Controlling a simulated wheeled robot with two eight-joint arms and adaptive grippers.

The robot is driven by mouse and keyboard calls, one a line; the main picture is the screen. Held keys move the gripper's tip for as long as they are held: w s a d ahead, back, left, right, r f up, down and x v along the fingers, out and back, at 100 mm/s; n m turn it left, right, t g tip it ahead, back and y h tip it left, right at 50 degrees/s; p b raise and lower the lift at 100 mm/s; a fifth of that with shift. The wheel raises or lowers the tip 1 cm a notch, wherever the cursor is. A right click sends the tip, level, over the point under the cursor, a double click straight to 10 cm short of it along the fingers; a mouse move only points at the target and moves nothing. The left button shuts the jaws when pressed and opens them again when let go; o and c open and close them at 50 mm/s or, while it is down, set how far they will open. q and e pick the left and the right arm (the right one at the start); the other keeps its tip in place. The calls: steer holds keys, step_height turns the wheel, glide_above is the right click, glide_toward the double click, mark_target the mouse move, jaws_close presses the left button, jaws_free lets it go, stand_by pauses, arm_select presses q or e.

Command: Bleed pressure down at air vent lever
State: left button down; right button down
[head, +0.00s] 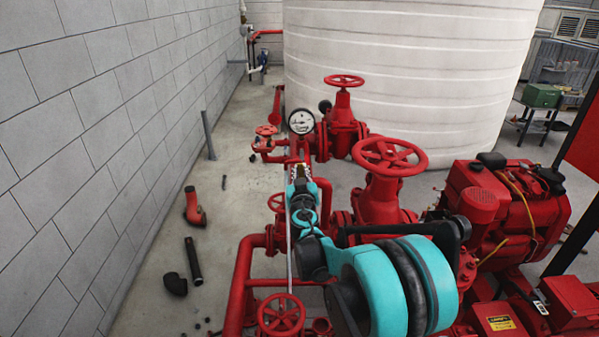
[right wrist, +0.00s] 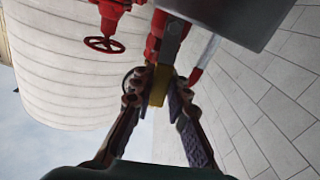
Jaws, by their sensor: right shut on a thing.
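The air vent lever is the small yellow piece (right wrist: 159,86) on a red fitting in the right wrist view. My right gripper (right wrist: 158,88) has its two fingers closed on either side of this lever. In the head view my right arm reaches forward over the red pipework, and the gripper (head: 301,172) is just below the white round pressure gauge (head: 301,121). The gripper largely hides the lever there. My left gripper is not in view.
Red handwheel valves stand around the arm, a large one (head: 389,155) to the right and a small one (head: 281,314) in front. A red engine (head: 505,205) is at the right. A white tank (head: 400,70) stands behind. Loose pipe pieces (head: 194,262) lie on the floor by the block wall.

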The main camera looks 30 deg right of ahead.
steer(key=shift+d+r+m, duration=0.15)
steer(key=shift+d+m, duration=0.1)
steer(key=shift+m, duration=0.05)
stand_by(0.4)
steer(key=c, duration=1.5)
jaws_free()
steer(key=shift+s, duration=0.1)
steer(key=shift+o, duration=0.2)
steer(key=shift+s+a, duration=0.25)
steer(key=shift+s, duration=0.05)
steer(key=v, duration=1.1)
steer(key=shift+s, duration=0.25)
